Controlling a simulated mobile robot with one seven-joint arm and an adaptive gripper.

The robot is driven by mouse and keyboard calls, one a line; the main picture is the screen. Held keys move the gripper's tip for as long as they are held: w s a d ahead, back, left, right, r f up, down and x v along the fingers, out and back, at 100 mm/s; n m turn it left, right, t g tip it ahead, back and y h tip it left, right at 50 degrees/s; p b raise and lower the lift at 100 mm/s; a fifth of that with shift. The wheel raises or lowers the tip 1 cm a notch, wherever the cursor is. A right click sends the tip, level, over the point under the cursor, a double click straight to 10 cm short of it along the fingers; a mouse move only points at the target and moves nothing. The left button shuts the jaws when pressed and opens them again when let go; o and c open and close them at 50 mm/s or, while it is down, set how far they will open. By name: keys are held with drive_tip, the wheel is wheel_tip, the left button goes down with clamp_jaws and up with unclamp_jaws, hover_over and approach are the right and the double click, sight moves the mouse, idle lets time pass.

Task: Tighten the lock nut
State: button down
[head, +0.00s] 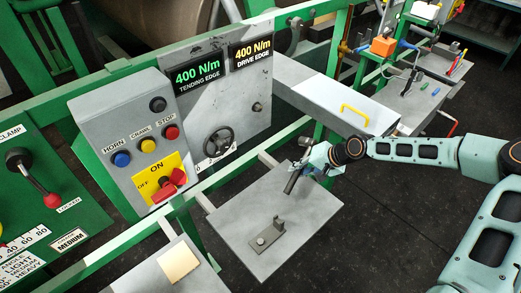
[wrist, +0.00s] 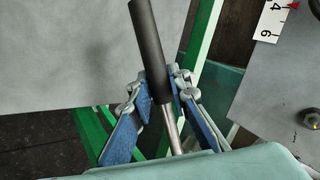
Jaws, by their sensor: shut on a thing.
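My gripper (head: 308,165) is shut on a tool with a dark cylindrical handle (wrist: 150,50) and a thin silver shaft. The blue fingers show on both sides of the shaft in the wrist view (wrist: 160,108). In the head view the dark tool (head: 294,179) is tilted above the far right part of a grey shelf. A small round metal fastener (wrist: 311,119) sits on a grey plate at the right edge of the wrist view. A dark round fitting (head: 257,107) is on the upright grey panel. I cannot tell which of these is the lock nut.
The grey shelf (head: 235,222) carries a small bracket block (head: 268,236). The upright panel holds a black handwheel (head: 217,142) and two 400 N/m displays. A control box (head: 120,130) with a red switch stands left. Green rails (head: 240,168) run between panel and shelf.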

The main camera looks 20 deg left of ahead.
drive_tip(key=s+a+r+t+y, duration=0.1)
drive_tip(key=a+r+y, duration=0.1)
drive_tip(key=a+r, duration=0.35)
drive_tip(key=s+a+r+t+y, duration=0.1)
drive_tip(key=a+r+t+y, duration=0.15)
drive_tip(key=a, duration=0.55)
drive_tip(key=w+d+f+n+t+h+b, duration=0.1)
drive_tip(key=w+f+n+t+b, duration=0.1)
drive_tip(key=b, duration=1.8)
drive_tip(key=w+d+f+n+t+h+b, duration=0.1)
drive_tip(key=w+n+b, duration=0.5)
drive_tip(key=b, duration=1.4)
drive_tip(key=shift+w+d+f+t+h, duration=0.3)
drive_tip(key=shift+w+f+t+h, duration=0.45)
drive_tip(key=shift+w+t, duration=1)
drive_tip(key=shift+s+f, duration=0.1)
drive_tip(key=shift+f, duration=0.1)
drive_tip(key=c, duration=2.3)
unclamp_jaws()
drive_tip(key=shift+c, duration=0.2)
clamp_jaws()
